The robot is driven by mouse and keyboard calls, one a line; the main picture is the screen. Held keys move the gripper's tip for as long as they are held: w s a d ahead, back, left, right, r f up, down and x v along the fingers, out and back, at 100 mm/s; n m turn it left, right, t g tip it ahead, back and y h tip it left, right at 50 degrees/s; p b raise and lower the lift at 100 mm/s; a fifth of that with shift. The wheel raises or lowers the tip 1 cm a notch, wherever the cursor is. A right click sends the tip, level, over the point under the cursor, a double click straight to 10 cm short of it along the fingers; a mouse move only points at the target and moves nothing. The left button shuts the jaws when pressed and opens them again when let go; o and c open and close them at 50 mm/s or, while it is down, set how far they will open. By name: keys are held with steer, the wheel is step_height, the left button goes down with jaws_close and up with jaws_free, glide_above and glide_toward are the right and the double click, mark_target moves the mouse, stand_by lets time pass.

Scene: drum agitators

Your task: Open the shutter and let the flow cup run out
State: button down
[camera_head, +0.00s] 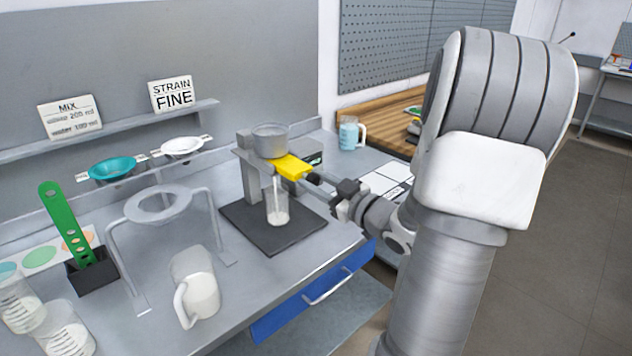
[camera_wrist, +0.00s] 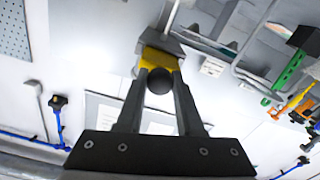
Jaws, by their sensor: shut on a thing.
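The grey metal flow cup (camera_head: 270,141) sits upright on its stand above a dark base plate (camera_head: 262,232). A yellow shutter (camera_head: 292,167) sticks out to the right from under the cup; its yellow end also shows in the wrist view (camera_wrist: 154,59). My gripper (camera_head: 322,183) is at the shutter's right end. In the wrist view its two fingers are shut on the shutter's round black knob (camera_wrist: 159,81). A thin pale stream (camera_head: 275,186) falls from below the cup into a clear beaker (camera_head: 278,212), which holds some whitish liquid. The cup's inside level cannot be told.
A ring stand (camera_head: 158,204) and a jug with pale liquid (camera_head: 196,293) stand left of the flow cup. Teal (camera_head: 112,168) and white (camera_head: 181,147) strainers lie behind. A green perforated paddle (camera_head: 66,224) stands in a black holder. A blue mug (camera_head: 348,134) is at the back right.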

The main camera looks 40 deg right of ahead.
steer(key=shift+s+f, duration=0.15)
steer(key=c, duration=1)
jaws_free()
steer(key=shift+o, duration=1.3)
steer(key=shift+s, duration=0.15)
steer(key=shift+o, duration=1)
steer(key=s+d, duration=0.1)
steer(key=s, duration=1.6)
steer(key=shift+s+d, duration=0.15)
steer(key=shift+d, duration=0.05)
